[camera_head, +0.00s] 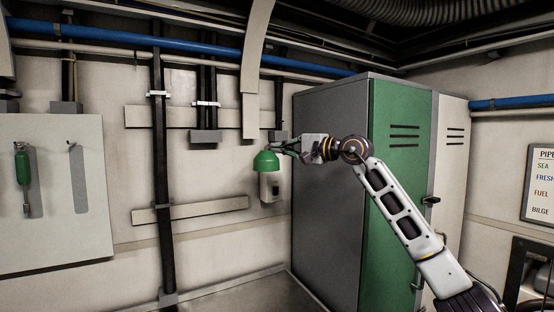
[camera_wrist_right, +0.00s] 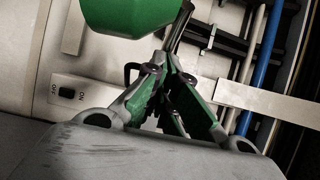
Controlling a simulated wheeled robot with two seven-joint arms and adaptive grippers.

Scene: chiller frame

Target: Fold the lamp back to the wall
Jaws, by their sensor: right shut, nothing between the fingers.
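The lamp has a green dome shade (camera_head: 266,161) and hangs at the back wall, left of the locker. The shade is large at the top of the right wrist view (camera_wrist_right: 130,14), with a dark grey lamp arm (camera_wrist_right: 179,27) beside it. My right gripper (camera_head: 283,147) is beside the shade, on its right. Its fingers are shut with nothing between them, and the tips (camera_wrist_right: 168,62) point toward the lamp arm. I cannot tell if they touch it. The lamp's wall mount is mostly hidden behind my gripper in the head view. My left gripper is not in view.
A grey and green locker (camera_head: 330,190) stands close behind my right arm. Pipes and a hanging duct (camera_head: 252,80) run above.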

